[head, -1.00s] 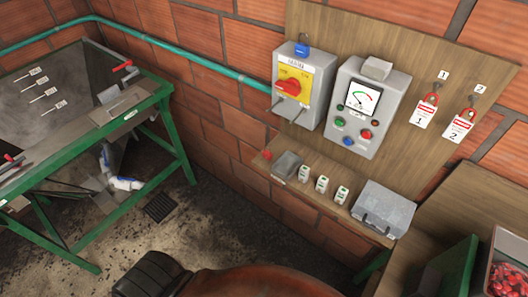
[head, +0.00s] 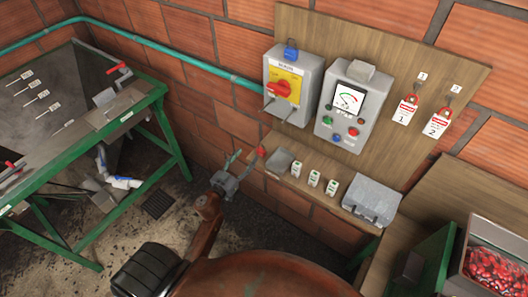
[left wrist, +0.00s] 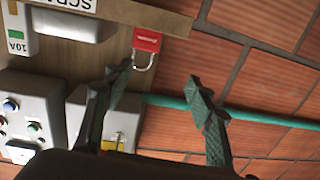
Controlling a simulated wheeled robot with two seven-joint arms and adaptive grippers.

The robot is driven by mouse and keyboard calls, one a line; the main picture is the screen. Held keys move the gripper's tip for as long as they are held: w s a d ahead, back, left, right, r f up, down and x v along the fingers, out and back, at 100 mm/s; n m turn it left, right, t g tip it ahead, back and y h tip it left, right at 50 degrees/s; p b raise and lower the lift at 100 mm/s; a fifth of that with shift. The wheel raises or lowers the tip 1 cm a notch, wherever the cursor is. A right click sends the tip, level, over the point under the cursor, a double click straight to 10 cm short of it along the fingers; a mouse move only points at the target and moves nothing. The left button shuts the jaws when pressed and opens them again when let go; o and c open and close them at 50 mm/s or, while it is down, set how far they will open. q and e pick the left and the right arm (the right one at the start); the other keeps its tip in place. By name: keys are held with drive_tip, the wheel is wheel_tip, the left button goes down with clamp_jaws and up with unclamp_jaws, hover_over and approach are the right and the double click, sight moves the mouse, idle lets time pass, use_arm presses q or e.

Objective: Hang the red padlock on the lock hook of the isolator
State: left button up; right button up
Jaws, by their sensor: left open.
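A red padlock (head: 261,151) is at the left end of the narrow wooden shelf. In the left wrist view the red padlock (left wrist: 147,40) shows its metal shackle toward my fingers. My left gripper (head: 240,164) is open and empty, just left of the padlock and apart from it. Its two fingers (left wrist: 158,80) show spread in the left wrist view, with the padlock beyond them. The isolator (head: 310,82) is a grey box with a yellow plate and red handle (head: 279,90). My right gripper is not in view.
A grey meter box (head: 367,108) is right of the isolator. The shelf (head: 340,205) holds a tray, small green-and-white modules and a grey case (head: 372,203). Two tagged red padlocks (head: 412,100) hang at right. A green-framed table (head: 165,92) stands left.

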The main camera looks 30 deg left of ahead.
sight(261, 150)
use_arm(q)
drive_tip(key=shift+w+d+f+m+h, duration=0.2)
drive_tip(key=shift+w+d+m+h, duration=0.15)
drive_tip(key=shift+d+h, duration=0.3)
drive_tip(key=w, duration=0.2)
drive_tip(key=w+d, duration=0.1)
drive_tip(key=w, duration=0.4)
drive_tip(key=shift+d, duration=0.35)
drive_tip(key=shift+w+f, duration=0.1)
drive_tip(key=shift+w, duration=0.25)
drive_tip(key=shift+s, duration=0.1)
drive_tip(key=c, duration=1.3)
drive_tip(key=shift+r, duration=0.2)
